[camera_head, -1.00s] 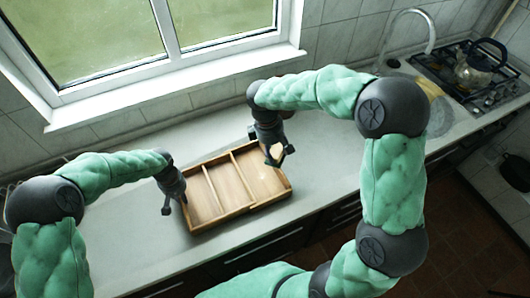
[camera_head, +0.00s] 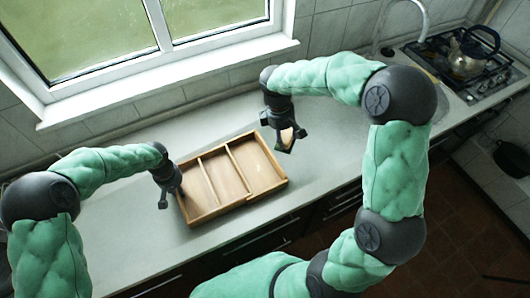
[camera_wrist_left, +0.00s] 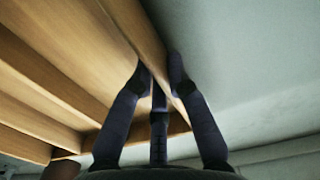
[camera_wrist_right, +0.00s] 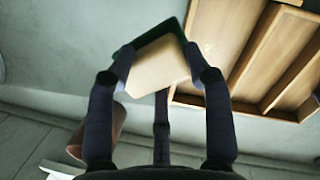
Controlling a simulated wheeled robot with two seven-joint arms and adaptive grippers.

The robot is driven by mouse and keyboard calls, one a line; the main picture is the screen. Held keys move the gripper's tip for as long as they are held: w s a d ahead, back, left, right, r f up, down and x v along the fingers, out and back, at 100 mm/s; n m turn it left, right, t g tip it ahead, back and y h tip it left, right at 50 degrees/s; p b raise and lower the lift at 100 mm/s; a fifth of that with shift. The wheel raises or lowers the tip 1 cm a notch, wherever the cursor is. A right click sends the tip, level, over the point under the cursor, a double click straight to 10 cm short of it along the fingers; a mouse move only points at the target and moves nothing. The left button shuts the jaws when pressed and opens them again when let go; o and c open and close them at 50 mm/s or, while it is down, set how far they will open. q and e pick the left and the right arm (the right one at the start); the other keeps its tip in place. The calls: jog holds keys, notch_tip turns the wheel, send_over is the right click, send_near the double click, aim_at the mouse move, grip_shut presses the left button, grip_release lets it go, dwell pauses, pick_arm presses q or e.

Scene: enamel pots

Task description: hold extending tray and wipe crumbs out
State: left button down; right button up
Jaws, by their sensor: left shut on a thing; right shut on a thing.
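The wooden extending tray (camera_head: 257,165) lies on the counter, with dividers splitting it into compartments. My left gripper (camera_head: 173,198) is at its left end. In the left wrist view its fingers (camera_wrist_left: 160,75) are shut on the tray's side wall. My right gripper (camera_head: 291,141) is shut on a small sponge (camera_head: 287,136), tan with a dark green side. The right wrist view shows the sponge (camera_wrist_right: 160,65) held between the fingers, beside the tray (camera_wrist_right: 270,60) and apart from it. I cannot make out crumbs in the tray.
The grey counter (camera_head: 130,235) is clear around the tray. The window (camera_head: 180,45) and tiled wall stand behind. A kettle (camera_head: 468,52) sits on the hob at the far right, near the tap (camera_head: 423,20). A brown rounded object (camera_wrist_right: 105,130) shows in the right wrist view.

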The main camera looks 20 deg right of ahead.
jog(key=a, duration=1)
jog(key=shift+a+f, duration=0.1)
jog(key=shift+f, duration=4.9)
jog(key=shift+f, duration=1.45)
jog(key=shift+w, duration=0.15)
jog(key=shift+w+a, duration=0.1)
jog(key=shift+w, duration=1.3)
jog(key=shift+s+f, duration=0.2)
jog(key=shift+s, duration=0.7)
jog(key=shift+s+f, duration=0.15)
jog(key=shift+s, duration=0.7)
